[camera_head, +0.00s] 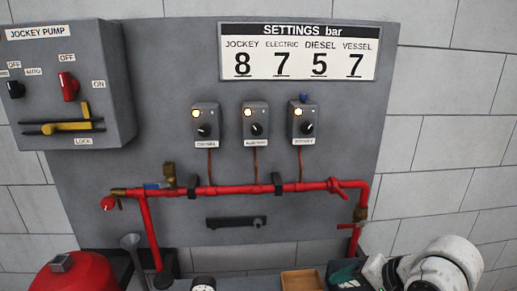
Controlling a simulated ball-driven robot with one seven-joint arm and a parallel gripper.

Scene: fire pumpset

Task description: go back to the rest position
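White rounded links of my own arm show at the lower right edge. I can make out no gripper fingers in this view. Ahead is a grey panel with a jockey pump box (75,80) at the left, bearing a red knob (68,86), a black knob (15,89) and a yellow lever (66,126). Three small control boxes with lit yellow lamps and black knobs stand in a row: left (206,124), middle (255,122) and right (303,122). The settings sign (299,52) reads jockey 8, electric 7, diesel 5, vessel 7.
A red pipe (225,190) with valves crosses the panel below the boxes. A black handle-like bar (236,222) is under it. Along the bottom are a red rounded vessel (75,274), a wooden block or box (302,280) and a dark and teal item (345,273), partly cut off.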

